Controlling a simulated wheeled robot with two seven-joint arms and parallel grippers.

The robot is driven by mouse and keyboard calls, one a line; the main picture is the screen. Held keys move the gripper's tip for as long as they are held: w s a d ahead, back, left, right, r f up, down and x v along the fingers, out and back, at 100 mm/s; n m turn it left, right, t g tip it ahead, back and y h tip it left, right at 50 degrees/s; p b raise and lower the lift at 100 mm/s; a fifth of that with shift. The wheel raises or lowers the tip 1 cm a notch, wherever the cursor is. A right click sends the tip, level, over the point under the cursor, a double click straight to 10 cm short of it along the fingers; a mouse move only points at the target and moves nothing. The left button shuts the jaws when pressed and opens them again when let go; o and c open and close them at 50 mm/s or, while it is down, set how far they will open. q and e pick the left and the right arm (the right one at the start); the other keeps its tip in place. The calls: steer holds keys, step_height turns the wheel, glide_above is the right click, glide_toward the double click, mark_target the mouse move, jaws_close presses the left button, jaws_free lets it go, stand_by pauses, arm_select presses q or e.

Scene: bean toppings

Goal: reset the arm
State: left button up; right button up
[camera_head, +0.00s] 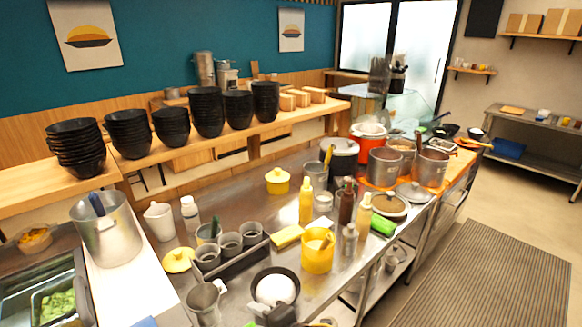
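I cannot make out either of my grippers or arms for certain in the head view. A small dark shape (278,315) sits at the bottom edge, in front of a dark bowl (293,272) with a white, rounded content. It is cut off by the frame, and I cannot tell what it is. The steel counter (237,194) fills the middle of the view. No held object shows.
Stacks of black bowls (205,110) line the wooden shelf. A large metal pot (105,230) stands at left. A grey cup rack (232,262), yellow container (317,250), bottles and cooking pots (385,167) crowd the counter. The floor mat (490,275) at right is clear.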

steer(key=s+d+f+m+g+h, duration=0.25)
steer(key=s+d+f+m, duration=0.25)
steer(key=s+d+m, duration=0.45)
steer(key=s+d+f+m+g+h, duration=0.1)
steer(key=s+d+f+m+h, duration=0.4)
steer(key=d, duration=0.7)
steer(key=s+d+f+m+g+h, duration=0.2)
steer(key=s+d+f+m, duration=0.2)
steer(key=s+d+m, duration=0.45)
step_height(320, 180, down, 29)
steer(key=d+g+b, duration=0.1)
steer(key=b, duration=0.2)
steer(key=s+d+f+g+b, duration=0.1)
steer(key=s+d+f, duration=0.2)
steer(key=s+f, duration=1.3)
steer(key=shift+f, duration=0.55)
